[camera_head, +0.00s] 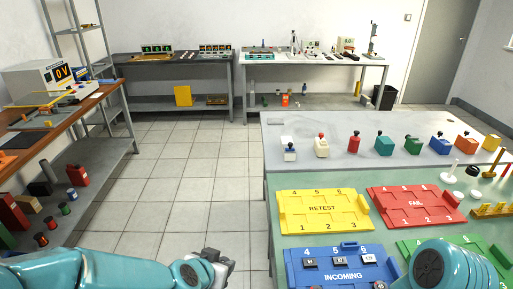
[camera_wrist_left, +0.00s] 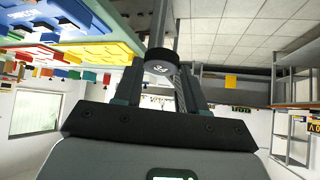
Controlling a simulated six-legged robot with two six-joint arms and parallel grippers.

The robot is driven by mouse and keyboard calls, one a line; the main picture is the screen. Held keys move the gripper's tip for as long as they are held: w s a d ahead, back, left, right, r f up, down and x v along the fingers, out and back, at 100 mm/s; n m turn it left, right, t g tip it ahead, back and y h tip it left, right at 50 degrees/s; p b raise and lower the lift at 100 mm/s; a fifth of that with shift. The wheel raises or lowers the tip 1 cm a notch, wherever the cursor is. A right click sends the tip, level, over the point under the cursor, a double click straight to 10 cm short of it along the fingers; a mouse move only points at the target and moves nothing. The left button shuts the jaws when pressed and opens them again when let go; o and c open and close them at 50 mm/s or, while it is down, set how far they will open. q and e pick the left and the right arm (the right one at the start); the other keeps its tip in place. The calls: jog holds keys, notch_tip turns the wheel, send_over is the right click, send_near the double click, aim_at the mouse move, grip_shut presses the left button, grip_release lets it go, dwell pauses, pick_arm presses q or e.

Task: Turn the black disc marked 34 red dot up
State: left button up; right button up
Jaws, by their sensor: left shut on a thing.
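In the left wrist view my left gripper (camera_wrist_left: 160,82) is shut on a black disc (camera_wrist_left: 158,68) between its fingers. A pale marking that reads like 34 shows on the face turned to the camera. No red dot shows on that face; the far face is hidden. In the head view my left gripper (camera_head: 218,264) is over the floor, left of the green-topped table, and the disc cannot be made out there. My right arm (camera_head: 440,272) comes in at the bottom right; its gripper is out of view.
A blue INCOMING tray (camera_head: 296,270) holds several dark labelled pieces. Yellow RETEST (camera_head: 322,223) and red FAIL (camera_head: 392,211) trays lie behind it. Several coloured knobbed blocks stand on the grey surface (camera_head: 310,130) beyond. The tiled floor (camera_head: 190,180) is clear.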

pick_arm(q)
jog(key=s+a+f+n+y, duration=0.1)
jog(key=s+a+n+y, duration=0.2)
jog(key=a, duration=0.7)
jog(key=shift+s+a+f+n+t, duration=0.15)
jog(key=shift+a+f+n+t, duration=0.15)
jog(key=shift+a+n, duration=0.15)
jog(key=shift+d, duration=0.2)
